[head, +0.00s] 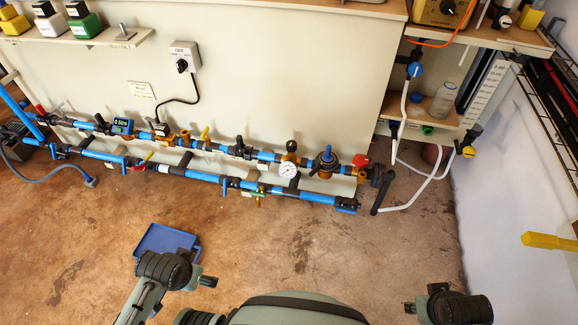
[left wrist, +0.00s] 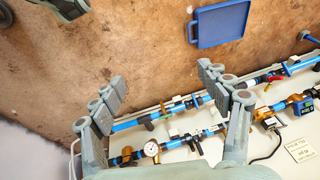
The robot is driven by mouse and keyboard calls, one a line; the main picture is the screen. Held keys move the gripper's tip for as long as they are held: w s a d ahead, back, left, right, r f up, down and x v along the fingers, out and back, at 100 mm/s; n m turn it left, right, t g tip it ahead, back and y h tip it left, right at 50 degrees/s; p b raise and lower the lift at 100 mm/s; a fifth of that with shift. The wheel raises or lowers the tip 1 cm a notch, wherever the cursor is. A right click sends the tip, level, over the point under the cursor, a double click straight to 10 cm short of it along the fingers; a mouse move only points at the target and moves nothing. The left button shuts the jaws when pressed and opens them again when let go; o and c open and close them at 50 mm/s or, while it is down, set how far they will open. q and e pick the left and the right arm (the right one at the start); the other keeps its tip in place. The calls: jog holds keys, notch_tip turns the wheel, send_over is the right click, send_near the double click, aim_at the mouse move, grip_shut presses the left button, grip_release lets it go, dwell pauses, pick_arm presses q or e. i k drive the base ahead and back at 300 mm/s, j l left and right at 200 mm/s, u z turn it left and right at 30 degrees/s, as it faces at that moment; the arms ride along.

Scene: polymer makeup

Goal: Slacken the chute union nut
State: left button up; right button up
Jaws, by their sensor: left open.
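Two blue pipe runs with black fittings and brass parts go along the foot of the pale cabinet wall, the upper run (head: 205,147) and the lower run (head: 203,177). Several dark fittings sit on them, but I cannot tell which, if any, is the chute union nut. In the left wrist view the pipes (left wrist: 130,124) show beyond my fingers, with the gauge (left wrist: 151,149) between them. My left gripper (left wrist: 163,93) is open, its fingers wide apart and nothing between them. In the head view I see my arm links, but no fingers of either gripper.
A blue tray (head: 166,243) lies on the brown floor, also seen in the left wrist view (left wrist: 220,23). A shelf unit (head: 455,130) with white hoses (head: 403,112) stands right of the cabinet. A yellow bar (head: 548,240) juts in at the right. Floor before the pipes is mostly clear.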

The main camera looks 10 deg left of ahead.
aim_at(48, 118)
jog(key=u, duration=1.8)
jog(key=i+j+u, duration=0.25)
jog(key=j, duration=0.2)
jog(key=i+j+u, duration=0.45)
jog(key=i, duration=0.3)
jog(key=i+j+u, duration=0.2)
jog(key=i+j, duration=0.15)
jog(key=i+j+u, duration=0.2)
jog(key=i, duration=0.45)
jog(key=i+z, duration=0.5)
jog(key=i, duration=0.2)
jog(key=i+j+z, duration=0.2)
jog(key=i+z, duration=0.3)
jog(key=i, duration=0.15)
jog(key=i+z, duration=0.15)
jog(key=z, duration=0.25)
jog(key=i+z, duration=0.2)
jog(key=z, duration=0.2)
jog(key=i+j+z, duration=0.15)
jog(key=z, duration=0.25)
jog(key=i+j+z, duration=0.15)
jog(key=z, duration=0.3)
